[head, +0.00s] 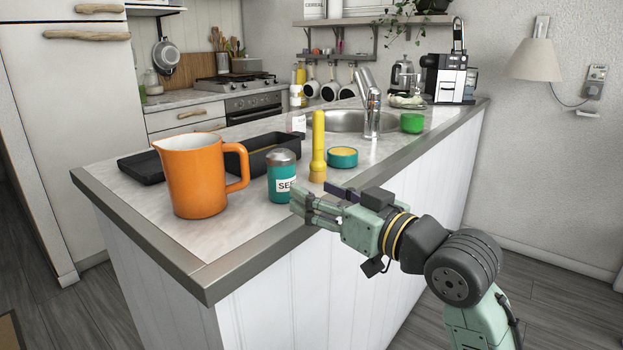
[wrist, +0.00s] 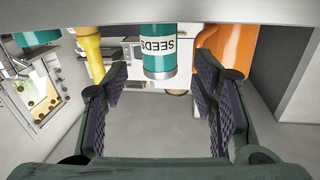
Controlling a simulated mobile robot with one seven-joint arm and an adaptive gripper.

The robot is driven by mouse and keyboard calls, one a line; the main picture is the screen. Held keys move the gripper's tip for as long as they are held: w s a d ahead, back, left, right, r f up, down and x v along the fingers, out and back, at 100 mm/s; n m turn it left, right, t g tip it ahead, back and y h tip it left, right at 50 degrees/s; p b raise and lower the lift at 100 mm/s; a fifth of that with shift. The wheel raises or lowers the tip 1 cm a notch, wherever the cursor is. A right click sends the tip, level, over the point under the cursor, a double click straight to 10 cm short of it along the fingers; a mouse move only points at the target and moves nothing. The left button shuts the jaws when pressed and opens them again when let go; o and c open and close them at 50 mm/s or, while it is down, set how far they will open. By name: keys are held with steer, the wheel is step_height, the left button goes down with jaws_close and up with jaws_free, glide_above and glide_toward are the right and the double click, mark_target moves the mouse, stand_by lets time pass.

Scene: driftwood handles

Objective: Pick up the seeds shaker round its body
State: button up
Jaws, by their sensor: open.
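The seeds shaker (head: 281,182) is a teal cylinder with a grey domed lid and a white label. It stands upright near the counter's front edge. In the wrist view the shaker (wrist: 157,50) appears inverted, between the lines of the two fingers and beyond their tips. My gripper (head: 305,202) is open and empty, just right of the shaker in the head view, with its fingers pointing toward it. One fingertip slightly overlaps the label's right edge there. The wrist view shows both dark ridged finger pads (wrist: 162,82) apart, with a gap between them and the shaker.
An orange jug (head: 195,180) stands left of the shaker, its handle close by. A yellow mill-like object (head: 318,150) and a low teal tin (head: 342,157) stand to the right. A black pan (head: 262,150) lies behind. The counter edge (head: 250,262) runs in front; a faucet (head: 372,115) is farther back.

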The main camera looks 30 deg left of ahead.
mark_target(290, 181)
steer(key=shift+n, duration=0.4)
steer(key=p+x, duration=0.1)
steer(key=x, duration=0.4)
steer(key=shift+s, duration=0.15)
steer(key=p+x, duration=0.1)
steer(key=x, duration=0.3)
steer(key=shift+w+a+p, duration=0.25)
steer(key=shift+a+p, duration=0.1)
steer(key=shift+p, duration=0.05)
steer(key=shift+w+a, duration=0.15)
steer(key=shift+a, duration=0.45)
steer(key=shift+c, duration=0.4)
steer(key=c, duration=1)
